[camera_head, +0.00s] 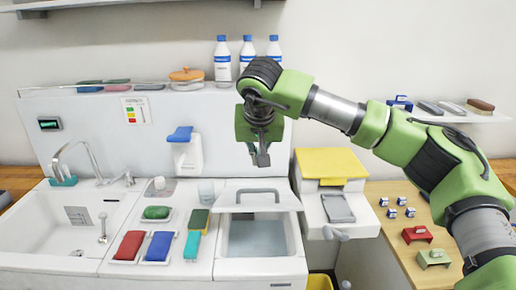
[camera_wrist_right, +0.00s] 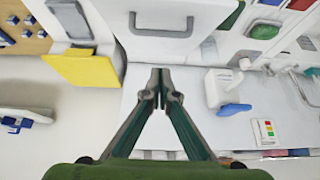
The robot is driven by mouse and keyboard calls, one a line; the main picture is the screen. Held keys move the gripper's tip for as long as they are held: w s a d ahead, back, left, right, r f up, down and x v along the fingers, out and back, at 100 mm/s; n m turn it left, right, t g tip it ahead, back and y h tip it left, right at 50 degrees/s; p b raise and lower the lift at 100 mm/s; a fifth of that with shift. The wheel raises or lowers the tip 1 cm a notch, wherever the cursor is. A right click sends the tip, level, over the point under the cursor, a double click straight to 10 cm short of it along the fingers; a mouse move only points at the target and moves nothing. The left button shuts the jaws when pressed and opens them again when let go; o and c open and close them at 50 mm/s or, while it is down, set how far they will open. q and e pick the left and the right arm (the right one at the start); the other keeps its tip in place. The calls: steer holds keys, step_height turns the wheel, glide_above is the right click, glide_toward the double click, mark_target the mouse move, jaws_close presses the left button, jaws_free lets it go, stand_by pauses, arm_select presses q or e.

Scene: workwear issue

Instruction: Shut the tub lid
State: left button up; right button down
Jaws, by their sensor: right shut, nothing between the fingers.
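The white tub (camera_head: 303,250) is set in the counter, and its grey inside shows below the raised lid. The white lid (camera_head: 230,203) stands open at the back of the tub, with a grey bar handle along its upper part. In the right wrist view the lid (camera_wrist_right: 160,50) and its handle lie just beyond my fingertips. My right gripper (camera_head: 261,160) hangs above and behind the lid, shut and empty, apart from it. It also shows in the right wrist view (camera_wrist_right: 160,73). My left gripper is not in view.
A sink (camera_head: 60,228) is at the left. Red and blue pads and a sponge (camera_head: 199,219) lie left of the tub. A yellow-topped unit (camera_head: 331,164) stands right of it. Bottles (camera_head: 247,53) stand on the ledge behind my arm.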

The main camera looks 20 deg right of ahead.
steer(key=p, duration=0.2)
glide_above(258, 192)
steer(key=w, duration=0.1)
step_height(258, 192, down, 5)
steer(key=shift+d, duration=0.15)
steer(key=shift+s+f+p, duration=0.2)
steer(key=shift+f, duration=0.35)
steer(key=shift+s+f+p, duration=0.15)
steer(key=shift+f+p, duration=0.05)
steer(key=shift+f, duration=0.35)
steer(key=shift+s+a+f, duration=0.2)
steer(key=shift+f, duration=0.35)
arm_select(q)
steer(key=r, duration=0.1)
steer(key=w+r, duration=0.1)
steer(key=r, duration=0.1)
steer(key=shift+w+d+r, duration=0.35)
arm_select(e)
steer(key=shift+f, duration=0.15)
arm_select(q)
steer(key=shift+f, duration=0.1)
